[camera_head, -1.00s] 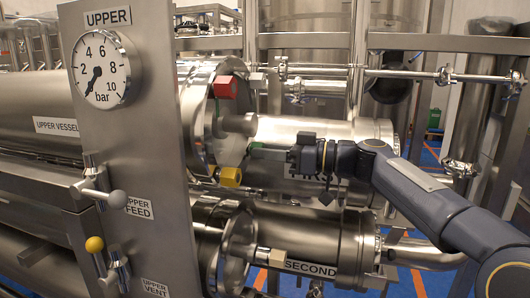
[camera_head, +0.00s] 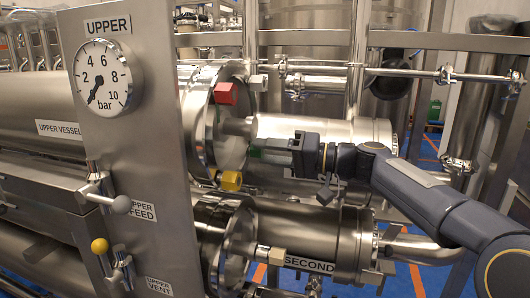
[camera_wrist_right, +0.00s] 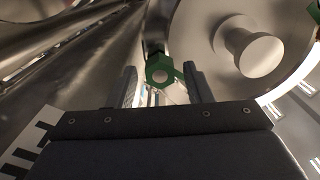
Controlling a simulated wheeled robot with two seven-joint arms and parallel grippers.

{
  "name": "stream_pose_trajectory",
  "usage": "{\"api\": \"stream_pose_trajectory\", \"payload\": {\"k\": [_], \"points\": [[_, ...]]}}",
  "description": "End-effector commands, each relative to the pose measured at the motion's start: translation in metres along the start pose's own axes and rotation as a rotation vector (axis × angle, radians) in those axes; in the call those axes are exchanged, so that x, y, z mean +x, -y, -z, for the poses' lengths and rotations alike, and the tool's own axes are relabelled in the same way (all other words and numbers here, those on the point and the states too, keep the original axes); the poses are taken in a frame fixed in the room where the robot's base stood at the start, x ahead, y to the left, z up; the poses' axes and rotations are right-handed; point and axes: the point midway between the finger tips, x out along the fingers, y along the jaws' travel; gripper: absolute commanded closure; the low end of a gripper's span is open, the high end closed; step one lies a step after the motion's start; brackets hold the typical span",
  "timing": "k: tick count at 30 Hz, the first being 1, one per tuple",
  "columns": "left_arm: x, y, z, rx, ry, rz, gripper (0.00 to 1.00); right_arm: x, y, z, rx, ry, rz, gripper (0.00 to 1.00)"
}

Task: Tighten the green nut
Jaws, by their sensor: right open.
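The green nut (camera_wrist_right: 160,70) shows in the right wrist view as a hex piece with a paler round centre. It lies between and just beyond the fingertips of my right gripper (camera_wrist_right: 161,78), with a gap visible on each side. The fingers are apart. In the head view the green nut (camera_head: 255,152) is small, dark and partly hidden by my right gripper (camera_head: 264,143), which reaches in from the right in front of the upper vessel's end. I cannot tell whether a finger touches the nut. My left gripper is not in view.
A red nut (camera_head: 226,93) and a yellow nut (camera_head: 231,181) sit on the same round flange. A metal stub (camera_wrist_right: 253,50) stands close right of the green nut in the wrist view. A lower vessel (camera_head: 305,235) lies below. The gauge panel (camera_head: 145,150) stands left.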

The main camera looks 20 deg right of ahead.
Motion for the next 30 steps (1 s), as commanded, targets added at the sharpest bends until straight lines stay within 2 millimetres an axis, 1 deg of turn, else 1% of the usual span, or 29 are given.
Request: {"api": "stream_pose_trajectory", "payload": {"k": [4,13,17,26,29,30], "points": [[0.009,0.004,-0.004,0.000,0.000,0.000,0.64,-0.017,-0.003,-0.001,-0.003,-0.004,-0.003,0.54],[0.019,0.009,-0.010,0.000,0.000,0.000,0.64,-0.051,-0.002,0.000,-0.003,-0.003,-0.002,0.54],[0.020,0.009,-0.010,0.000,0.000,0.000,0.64,-0.058,-0.001,0.000,-0.002,-0.002,-0.002,0.54],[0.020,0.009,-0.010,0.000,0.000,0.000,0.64,-0.059,0.000,0.000,-0.002,-0.001,-0.001,0.54],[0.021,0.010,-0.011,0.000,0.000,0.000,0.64,-0.066,-0.001,0.001,-0.002,-0.004,-0.003,0.54],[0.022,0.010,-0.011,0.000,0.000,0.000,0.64,-0.071,-0.001,0.000,-0.002,-0.004,-0.003,0.54]]}}
